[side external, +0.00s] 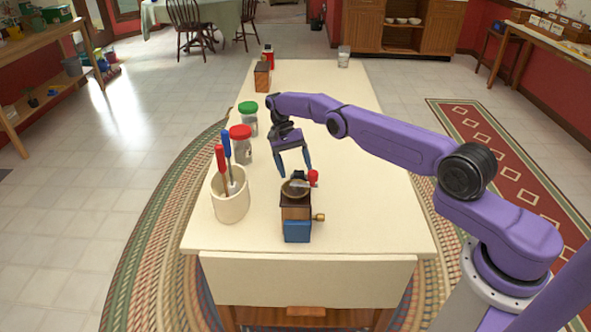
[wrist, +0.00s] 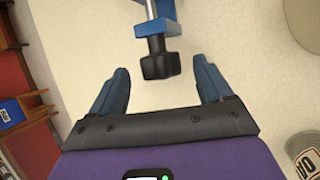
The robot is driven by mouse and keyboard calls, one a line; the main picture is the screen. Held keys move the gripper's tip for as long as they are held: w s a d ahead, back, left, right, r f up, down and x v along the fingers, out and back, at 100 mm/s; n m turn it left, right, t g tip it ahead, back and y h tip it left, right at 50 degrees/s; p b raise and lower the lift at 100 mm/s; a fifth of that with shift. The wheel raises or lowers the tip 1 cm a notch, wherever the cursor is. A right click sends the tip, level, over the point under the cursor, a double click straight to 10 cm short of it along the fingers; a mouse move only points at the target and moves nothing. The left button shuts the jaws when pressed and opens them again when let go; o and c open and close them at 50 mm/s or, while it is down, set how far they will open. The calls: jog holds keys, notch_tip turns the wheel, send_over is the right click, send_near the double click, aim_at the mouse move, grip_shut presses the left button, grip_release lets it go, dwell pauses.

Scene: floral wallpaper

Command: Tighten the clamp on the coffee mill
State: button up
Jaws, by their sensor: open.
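The coffee mill (side external: 296,210) stands upright near the front of the table, with a dark top, wooden body, red-knobbed crank and blue lower part (side external: 297,231). In the wrist view, a blue clamp (wrist: 172,30) with a metal screw and black knob (wrist: 160,62) shows at top centre. My gripper (side external: 294,173) is open and points down just behind the mill's top. In the wrist view its two blue fingers lie left and right of the knob, with gaps on both sides. I cannot tell their depth relative to the knob.
A cream crock (side external: 230,197) with red- and blue-handled tools stands left of the mill. A red-lidded jar (side external: 241,143) and a green-lidded jar (side external: 249,117) stand behind it. The table (side external: 368,225) is clear right of the mill. A wooden box (side external: 262,77) and a glass (side external: 344,56) are at the far end.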

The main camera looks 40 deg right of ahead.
jog(key=shift+r, duration=3.7)
jog(key=shift+w, duration=0.1)
